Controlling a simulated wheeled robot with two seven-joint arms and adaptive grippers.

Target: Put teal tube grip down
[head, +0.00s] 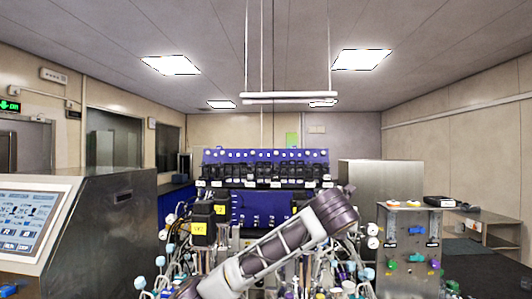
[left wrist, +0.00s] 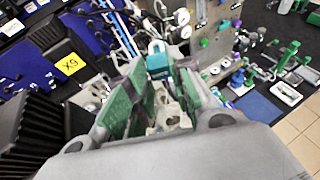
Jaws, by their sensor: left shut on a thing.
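The teal tube grip (left wrist: 159,64) shows in the left wrist view as a small teal block with a pale loop at its top. My left gripper (left wrist: 155,88), with green finger pads, is shut on it, and the block sits at the far end between the fingertips. Its lower part is hidden by the fingers. In the head view my grey arm crosses the middle; the grip cannot be made out there. My right gripper is in neither view.
A metal panel with coloured fittings (head: 408,251) stands at the right. The bioreactor rig with a blue back panel (head: 265,158) and many tubes fills the centre. A control console (head: 95,220) stands at the left. In the wrist view, a yellow label (left wrist: 68,65) is on the left.

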